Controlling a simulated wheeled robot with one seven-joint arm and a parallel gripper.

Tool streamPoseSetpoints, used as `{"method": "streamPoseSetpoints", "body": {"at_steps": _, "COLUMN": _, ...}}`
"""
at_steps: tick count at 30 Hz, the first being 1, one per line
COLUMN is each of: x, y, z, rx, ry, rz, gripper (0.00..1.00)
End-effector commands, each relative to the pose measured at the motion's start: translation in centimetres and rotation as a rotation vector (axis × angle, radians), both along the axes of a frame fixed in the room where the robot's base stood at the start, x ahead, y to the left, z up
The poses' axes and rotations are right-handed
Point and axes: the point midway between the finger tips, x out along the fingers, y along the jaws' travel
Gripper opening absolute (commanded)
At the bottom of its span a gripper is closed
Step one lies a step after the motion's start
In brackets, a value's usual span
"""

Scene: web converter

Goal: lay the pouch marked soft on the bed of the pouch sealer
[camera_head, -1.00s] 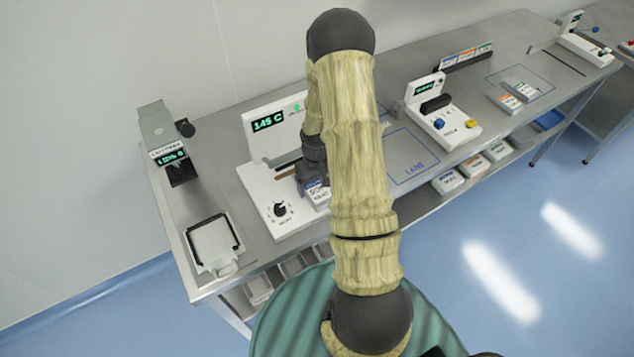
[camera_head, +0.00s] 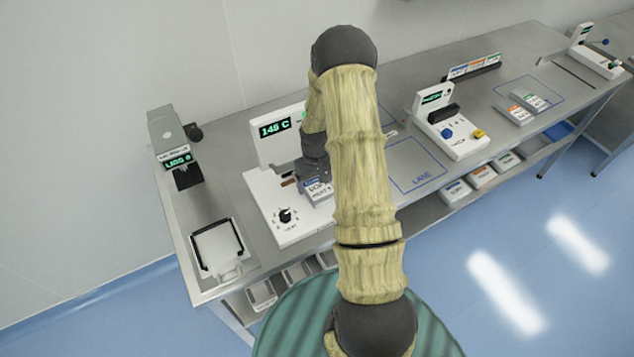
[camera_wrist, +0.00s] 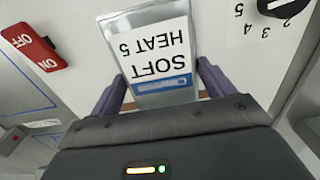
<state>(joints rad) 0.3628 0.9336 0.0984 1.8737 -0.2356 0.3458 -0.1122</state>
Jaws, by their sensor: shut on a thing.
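The pouch marked SOFT HEAT 5 (camera_wrist: 150,50) is a flat silver pouch with a white label and a blue band. My gripper (camera_wrist: 160,88) is shut on it, one finger at each side. In the head view the pouch (camera_head: 318,191) is at my gripper (camera_head: 314,178), over the white pouch sealer (camera_head: 290,233). The sealer has an upright panel (camera_head: 271,150) reading 145 C and a black dial (camera_head: 286,215). Its white top (camera_wrist: 228,45) lies behind the pouch in the wrist view. I cannot tell whether the pouch touches the bed. My arm hides the sealer's right side.
A scale-like tray (camera_head: 217,250) and a grey device (camera_head: 174,140) stand left of the sealer. A blue-outlined lane (camera_head: 415,165) lies right, then another white machine (camera_head: 450,130). A red switch (camera_wrist: 31,46) shows in the wrist view. More pouches lie on the lower shelf (camera_head: 480,175).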

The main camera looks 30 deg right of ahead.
Motion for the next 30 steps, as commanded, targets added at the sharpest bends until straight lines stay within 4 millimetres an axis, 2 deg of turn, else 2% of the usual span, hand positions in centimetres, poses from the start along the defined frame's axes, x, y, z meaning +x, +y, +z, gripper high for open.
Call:
{"method": "streamPoseSetpoints", "body": {"at_steps": 8, "x": 0.1, "y": 0.0, "z": 0.0, "rx": 0.000, "ry": 0.000, "rz": 0.000, "gripper": 0.55}}
{"method": "streamPoseSetpoints", "body": {"at_steps": 9, "x": 0.1, "y": 0.0, "z": 0.0, "rx": 0.000, "ry": 0.000, "rz": 0.000, "gripper": 0.89}}
{"method": "streamPoseSetpoints", "body": {"at_steps": 11, "x": 0.1, "y": 0.0, "z": 0.0, "rx": 0.000, "ry": 0.000, "rz": 0.000, "gripper": 1.00}}
{"method": "streamPoseSetpoints", "body": {"at_steps": 22, "x": 0.1, "y": 0.0, "z": 0.5, "rx": -0.001, "ry": -0.001, "rz": 0.000, "gripper": 1.00}}
{"method": "streamPoseSetpoints", "body": {"at_steps": 26, "x": 0.2, "y": -0.1, "z": 1.8, "rx": -0.001, "ry": -0.004, "rz": 0.000, "gripper": 1.00}}
{"method": "streamPoseSetpoints", "body": {"at_steps": 30, "x": 0.2, "y": -0.1, "z": 3.9, "rx": -0.002, "ry": -0.006, "rz": 0.000, "gripper": 1.00}}
